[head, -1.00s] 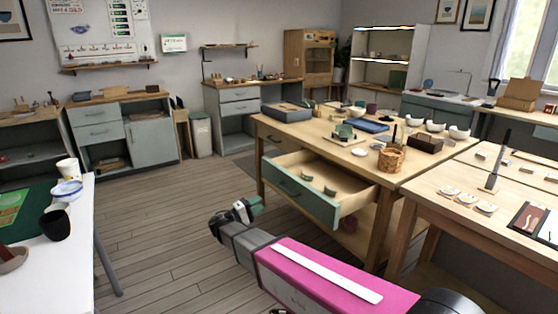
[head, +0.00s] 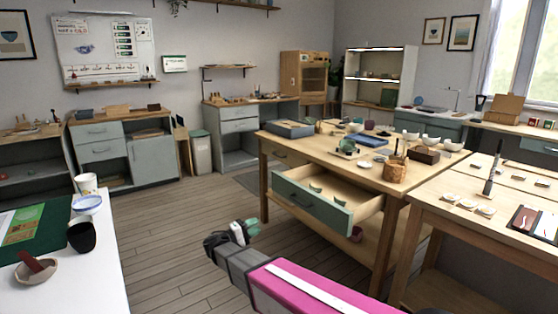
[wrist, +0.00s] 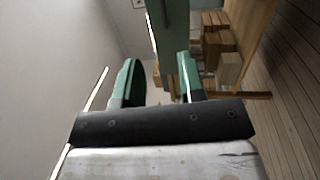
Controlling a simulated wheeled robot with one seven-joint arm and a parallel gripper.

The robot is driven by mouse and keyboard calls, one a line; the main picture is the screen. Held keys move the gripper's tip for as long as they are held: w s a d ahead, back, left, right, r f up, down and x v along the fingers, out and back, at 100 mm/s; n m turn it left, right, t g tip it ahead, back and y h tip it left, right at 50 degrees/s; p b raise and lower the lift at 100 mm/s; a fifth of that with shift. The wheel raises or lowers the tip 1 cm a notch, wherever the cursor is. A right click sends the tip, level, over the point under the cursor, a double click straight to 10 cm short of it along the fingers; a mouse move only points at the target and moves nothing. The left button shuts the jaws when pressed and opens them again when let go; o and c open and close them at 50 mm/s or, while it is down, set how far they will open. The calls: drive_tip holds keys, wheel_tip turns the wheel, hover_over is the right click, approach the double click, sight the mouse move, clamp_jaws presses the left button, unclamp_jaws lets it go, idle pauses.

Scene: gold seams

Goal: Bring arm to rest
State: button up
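My arm, with a pink link and a grey forearm, reaches from the lower right of the head view. My gripper (head: 254,228) is at its end, over the open floor and left of the open drawer (head: 314,205). In the wrist view, two green fingers (wrist: 158,82) stand apart with only background visible between them, so it is open and empty. The gripper appears clear of the drawer and of the white table (head: 95,270).
The drawer sticks out of the wooden table (head: 290,142), with small green pieces inside. A second table (head: 430,203) stands at right. A black cup (head: 82,237) and a bowl (head: 37,271) stand on the white table. The floor (head: 180,225) between is clear.

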drive_tip(key=s+d+f+m+g+y, duration=0.1)
drive_tip(key=s+d+f+g+y, duration=0.2)
drive_tip(key=d, duration=0.6)
drive_tip(key=d+f+m+g+y, duration=0.1)
drive_tip(key=d+f+g, duration=0.25)
drive_tip(key=d, duration=0.45)
drive_tip(key=s+d+f+m+g+y, duration=0.4)
drive_tip(key=s+d+m+y, duration=0.1)
drive_tip(key=s+d+y, duration=0.6)
drive_tip(key=shift+s+d+f+y, duration=0.15)
drive_tip(key=shift+s+d+y, duration=0.25)
drive_tip(key=shift+d+y, duration=0.2)
